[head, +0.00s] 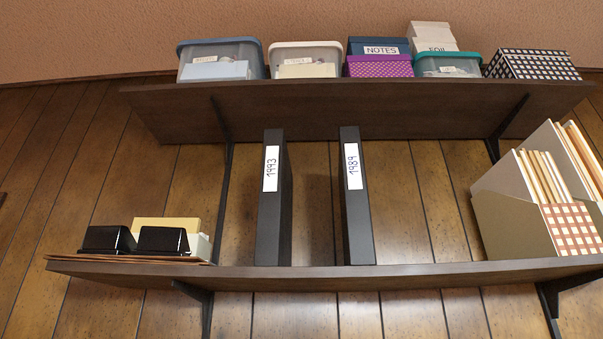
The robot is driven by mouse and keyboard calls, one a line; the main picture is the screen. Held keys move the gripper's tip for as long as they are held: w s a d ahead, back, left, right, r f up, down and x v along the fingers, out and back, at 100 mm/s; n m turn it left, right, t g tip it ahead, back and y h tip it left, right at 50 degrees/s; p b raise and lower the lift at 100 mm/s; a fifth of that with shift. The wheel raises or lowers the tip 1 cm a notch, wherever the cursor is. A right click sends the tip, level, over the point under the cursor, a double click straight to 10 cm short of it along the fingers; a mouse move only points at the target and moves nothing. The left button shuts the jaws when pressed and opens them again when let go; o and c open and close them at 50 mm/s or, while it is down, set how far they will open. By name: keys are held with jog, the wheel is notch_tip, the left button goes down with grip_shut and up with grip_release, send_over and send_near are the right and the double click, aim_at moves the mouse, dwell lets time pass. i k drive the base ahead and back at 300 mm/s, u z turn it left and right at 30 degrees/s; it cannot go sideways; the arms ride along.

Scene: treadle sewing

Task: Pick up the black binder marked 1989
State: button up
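The black binder marked 1989 (357,225) stands upright on the lower shelf, with its spine facing me. Its white label, near the top, carries the number written sideways. A second black binder marked 1993 (272,225) stands upright to its left, with a clear gap between the two. Both lean slightly in the picture, as I look up from below. My gripper is not in view.
The lower shelf (330,278) also holds black boxes (161,241) at left and file holders (510,215) at right. An upper shelf (350,108) with several boxes overhangs the binders. Bare shelf flanks both binders. Dark brackets support the shelves on a wood-panelled wall.

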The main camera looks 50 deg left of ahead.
aim_at(358, 246)
jog(key=u, duration=1.7)
